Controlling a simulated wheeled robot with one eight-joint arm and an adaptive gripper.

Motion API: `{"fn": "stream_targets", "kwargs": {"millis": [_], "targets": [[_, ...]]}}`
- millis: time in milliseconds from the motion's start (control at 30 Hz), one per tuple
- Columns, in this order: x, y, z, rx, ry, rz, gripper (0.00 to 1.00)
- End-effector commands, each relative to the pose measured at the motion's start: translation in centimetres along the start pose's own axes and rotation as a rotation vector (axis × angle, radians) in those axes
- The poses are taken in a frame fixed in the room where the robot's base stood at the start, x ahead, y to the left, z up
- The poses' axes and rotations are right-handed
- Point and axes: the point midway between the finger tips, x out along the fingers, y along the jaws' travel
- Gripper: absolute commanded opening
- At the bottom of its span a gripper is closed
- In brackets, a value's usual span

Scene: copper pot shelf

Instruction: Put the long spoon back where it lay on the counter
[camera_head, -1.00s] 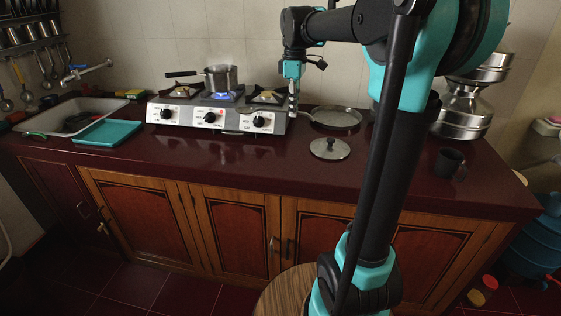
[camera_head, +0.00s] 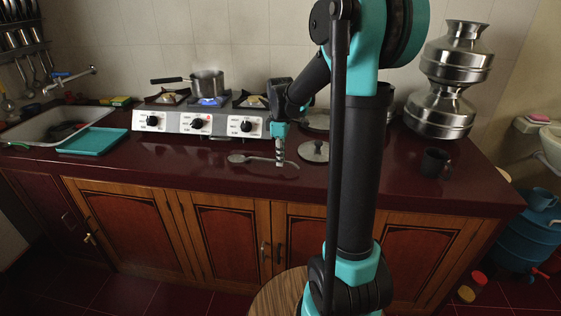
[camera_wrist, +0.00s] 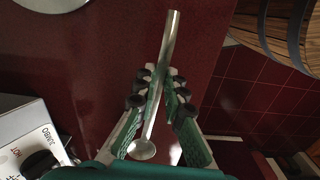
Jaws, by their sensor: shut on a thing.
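The long spoon (camera_wrist: 141,150) is a metal spoon with a round bowl and a long straight handle. In the wrist view its handle runs up between the fingers of my gripper (camera_wrist: 160,84), which is shut on it. In the head view my gripper (camera_head: 279,160) points down over the dark red counter (camera_head: 205,172) in front of the stove. The spoon (camera_head: 238,158) shows there level along the counter, bowl to the left. I cannot tell whether it touches the counter or is just above it.
The stove (camera_head: 175,122) with a steaming pot (camera_head: 207,84) stands behind. A pot lid (camera_head: 314,151) lies close to the right of my gripper. A black mug (camera_head: 436,162) and steel pots (camera_head: 440,112) are farther right. The counter's front left is clear.

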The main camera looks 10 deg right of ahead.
Motion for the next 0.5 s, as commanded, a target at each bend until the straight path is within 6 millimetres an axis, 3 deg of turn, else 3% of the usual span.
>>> {"fn": "stream_targets", "kwargs": {"millis": [133, 467, 500], "targets": [[1.29, 0.00, 0.00, 0.000, 0.000, 0.000, 0.00], [1.50, -0.01, 0.00, 0.000, 0.000, 0.000, 0.00], [1.50, -0.01, 0.00, 0.000, 0.000, 0.000, 0.14]]}}
